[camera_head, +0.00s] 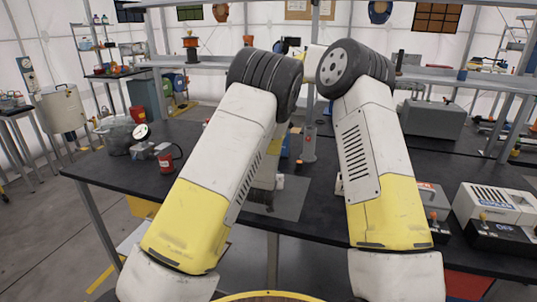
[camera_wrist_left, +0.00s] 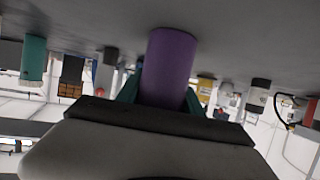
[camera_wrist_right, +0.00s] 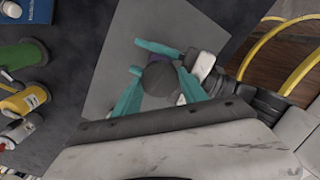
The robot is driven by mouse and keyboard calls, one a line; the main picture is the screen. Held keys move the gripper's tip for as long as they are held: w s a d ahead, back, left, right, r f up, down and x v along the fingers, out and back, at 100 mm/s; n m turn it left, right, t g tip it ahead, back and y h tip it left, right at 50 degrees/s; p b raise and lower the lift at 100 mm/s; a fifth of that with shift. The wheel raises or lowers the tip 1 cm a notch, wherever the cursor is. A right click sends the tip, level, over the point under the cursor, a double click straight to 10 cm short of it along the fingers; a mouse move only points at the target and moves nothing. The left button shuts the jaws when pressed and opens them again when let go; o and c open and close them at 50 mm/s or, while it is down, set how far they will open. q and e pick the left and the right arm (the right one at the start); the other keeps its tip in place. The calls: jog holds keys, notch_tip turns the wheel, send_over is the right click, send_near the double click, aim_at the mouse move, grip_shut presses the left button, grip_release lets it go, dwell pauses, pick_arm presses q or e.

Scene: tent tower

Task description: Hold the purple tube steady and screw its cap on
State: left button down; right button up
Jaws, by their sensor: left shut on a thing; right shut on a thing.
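The purple tube (camera_wrist_left: 168,62) is in the left wrist view, which is upside down, with the table surface along its top. My left gripper (camera_wrist_left: 160,97) has its teal fingers shut on the tube's sides. In the right wrist view, looking down, a dark grey round cap (camera_wrist_right: 160,79) sits between the teal fingers of my right gripper (camera_wrist_right: 160,92), which is shut on it. A little of the purple tube (camera_wrist_right: 136,70) shows beside the cap. Whether the cap touches the tube's end or is threaded on cannot be told.
A grey mat (camera_wrist_right: 105,100) lies under the grippers. Beside it stand a green cylinder (camera_wrist_right: 22,56), a yellow can (camera_wrist_right: 25,100) and a spray can (camera_wrist_right: 22,130). In the head view, a red can (camera_head: 166,162) stands left and a boxy machine (camera_head: 495,205) right on the black table (camera_head: 110,172).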

jog(key=shift+s+r, duration=0.15)
jog(key=shift+r, duration=0.2)
dwell(0.4)
jog(key=shift+f, duration=1)
dwell(0.4)
jog(key=o, duration=1)
jog(key=shift+d, duration=0.1)
jog(key=shift+r, duration=2.25)
